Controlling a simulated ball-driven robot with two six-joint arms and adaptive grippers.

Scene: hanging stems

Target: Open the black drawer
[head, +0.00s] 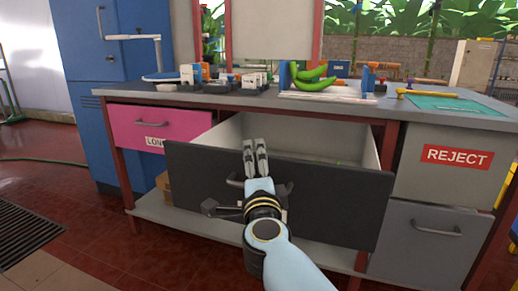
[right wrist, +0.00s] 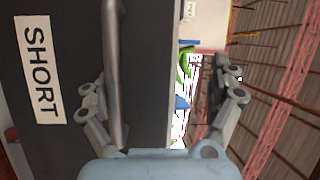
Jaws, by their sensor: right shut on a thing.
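The black drawer (head: 335,205) is pulled out from under the bench, with its pale inside walls showing behind the dark front. Its front (right wrist: 150,80) also shows in the right wrist view, with a white label reading SHORT (right wrist: 40,70) and a grey bar handle (right wrist: 115,60). My right gripper (head: 256,158) is at the drawer front. In the right wrist view its fingers (right wrist: 162,100) lie on either side of the handle and the front's edge. It is shut on the drawer; the exact contact is unclear. My left gripper is out of view.
A pink drawer (head: 165,124) is shut on the left, and a grey drawer (head: 425,240) is shut on the right below a REJECT panel (head: 457,157). Green bananas (head: 312,80) and small items stand on the bench top (head: 215,98). A blue cabinet (head: 110,60) stands left.

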